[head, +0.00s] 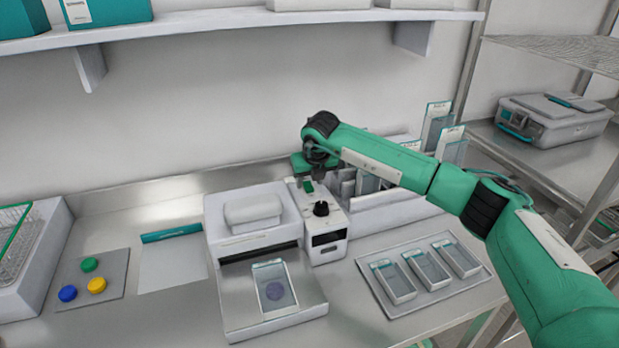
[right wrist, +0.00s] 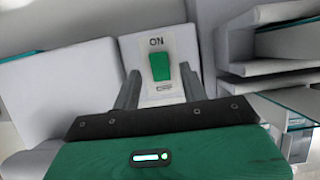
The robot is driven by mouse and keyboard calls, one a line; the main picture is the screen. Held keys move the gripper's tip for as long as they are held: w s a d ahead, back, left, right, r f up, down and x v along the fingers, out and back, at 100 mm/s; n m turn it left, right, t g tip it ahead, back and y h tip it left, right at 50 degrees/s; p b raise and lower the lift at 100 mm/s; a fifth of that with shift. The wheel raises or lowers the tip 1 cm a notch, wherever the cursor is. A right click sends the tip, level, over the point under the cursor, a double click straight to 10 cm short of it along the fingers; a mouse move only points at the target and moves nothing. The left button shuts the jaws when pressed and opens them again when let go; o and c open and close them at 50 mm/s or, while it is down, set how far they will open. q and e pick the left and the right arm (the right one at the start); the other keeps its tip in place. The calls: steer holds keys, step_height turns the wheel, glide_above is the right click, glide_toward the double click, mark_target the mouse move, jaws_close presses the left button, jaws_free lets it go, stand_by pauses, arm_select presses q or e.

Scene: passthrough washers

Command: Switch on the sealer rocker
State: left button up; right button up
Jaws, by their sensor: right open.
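The sealer (head: 255,240) is a white machine with a control box on its right side. Its green rocker (head: 308,186) is on top of that box, behind a black knob (head: 321,208). My right gripper (head: 316,176) is open and empty above the back of the control box. In the wrist view its two fingers straddle the rocker's position; I cannot tell whether they touch anything. My left gripper is out of view.
A pouch with a purple disc (head: 278,290) lies on the sealer's front plate. A tray (head: 375,262) with several small boxes stands right of it. A shelf (head: 230,27) hangs above. Coloured buttons (head: 90,264) are at left.

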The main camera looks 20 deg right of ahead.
steer(key=shift+w+f, duration=0.3)
steer(key=shift+f, duration=0.25)
jaws_close()
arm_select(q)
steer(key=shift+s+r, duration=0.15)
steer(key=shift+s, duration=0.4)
arm_select(e)
steer(key=shift+g, duration=0.3)
steer(key=shift+w+g, duration=0.25)
steer(key=shift+g, duration=0.35)
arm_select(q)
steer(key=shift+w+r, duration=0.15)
arm_select(e)
steer(key=shift+w+g, duration=0.3)
steer(key=shift+g, duration=1.1)
